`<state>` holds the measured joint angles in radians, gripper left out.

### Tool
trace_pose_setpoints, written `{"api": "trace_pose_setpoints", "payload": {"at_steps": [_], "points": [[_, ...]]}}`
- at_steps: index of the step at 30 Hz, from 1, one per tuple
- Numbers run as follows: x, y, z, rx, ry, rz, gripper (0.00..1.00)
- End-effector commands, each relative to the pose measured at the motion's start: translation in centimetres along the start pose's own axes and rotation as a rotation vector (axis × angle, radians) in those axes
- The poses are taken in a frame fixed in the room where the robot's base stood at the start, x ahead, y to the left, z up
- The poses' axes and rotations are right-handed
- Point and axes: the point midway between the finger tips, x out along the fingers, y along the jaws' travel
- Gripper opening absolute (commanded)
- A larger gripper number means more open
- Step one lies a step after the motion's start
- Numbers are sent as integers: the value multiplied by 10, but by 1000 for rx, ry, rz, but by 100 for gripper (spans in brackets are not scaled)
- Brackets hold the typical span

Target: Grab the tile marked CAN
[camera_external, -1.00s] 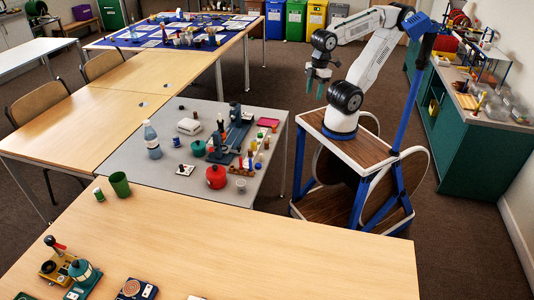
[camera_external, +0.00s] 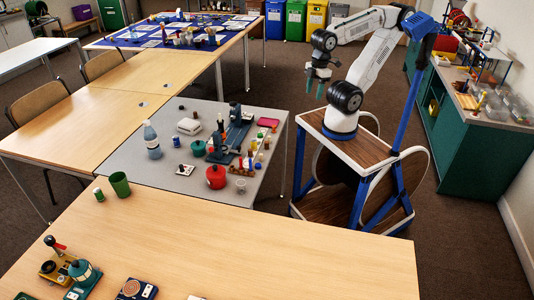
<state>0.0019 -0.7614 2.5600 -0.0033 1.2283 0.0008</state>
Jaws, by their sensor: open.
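My gripper (camera_external: 315,92) has green fingers, hangs open and empty over the floor, to the right of the grey table, and points down. No tile with readable CAN lettering shows. A small white tile with dark and red marks (camera_external: 184,170) lies on the grey table near its front, left of a red pot; its marking is too small to read. Several pale cards (camera_external: 151,43) lie on the blue cloth of the far table, also too small to read.
The grey table (camera_external: 136,165) holds a bottle (camera_external: 152,140), a blue can (camera_external: 176,142), a red pot (camera_external: 216,177), a green pot (camera_external: 199,148) and a dark apparatus (camera_external: 232,135). The wooden front table (camera_external: 250,245) is mostly clear.

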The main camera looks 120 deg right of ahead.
Motion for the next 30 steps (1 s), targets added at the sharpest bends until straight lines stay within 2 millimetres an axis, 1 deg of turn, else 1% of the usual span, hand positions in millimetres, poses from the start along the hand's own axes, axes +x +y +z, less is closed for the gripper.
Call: {"api": "trace_pose_setpoints", "payload": {"at_steps": [2,3,4,12,14,16,17,20,25,26,27,29,30], "points": [[0,0,0,0,0,0,51],[0,0,0,0,0,0,46],[0,0,0,0,0,0,44],[0,0,-1,3,-1,2,44],[-2,2,-6,15,-7,10,44],[-6,6,-16,48,-20,31,44],[-8,8,-23,69,-26,44,44],[-15,19,-55,159,-52,107,44],[-20,40,-123,344,-75,242,44],[-20,44,-135,376,-75,267,44],[-18,48,-152,418,-75,300,44],[-14,55,-177,479,-69,349,44],[-11,59,-194,519,-64,382,44]]}}
